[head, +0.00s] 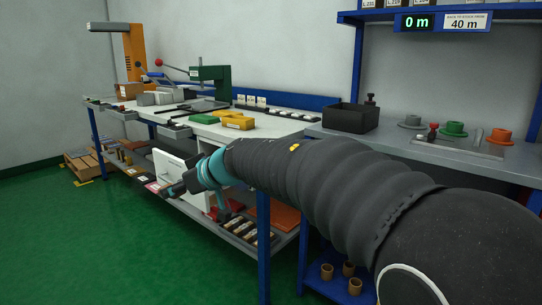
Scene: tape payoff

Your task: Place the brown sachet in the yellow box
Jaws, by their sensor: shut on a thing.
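My gripper (179,189) is small and dark in the head view, beyond my teal wrist, in front of the workbench and below its top. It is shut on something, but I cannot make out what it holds. I cannot pick out a brown sachet for certain. Two low yellow things lie on the white benchtop, a nearer one (239,123) and a smaller one just behind it. The nearer one may be the yellow box; its inside is not visible. My gripper is apart from both, lower and to their left.
The white benchtop (275,127) carries a green press (214,77) and a row of small dark parts. A black bin (350,117) stands on the grey table at right. A white panel (173,170) is close beside my gripper.

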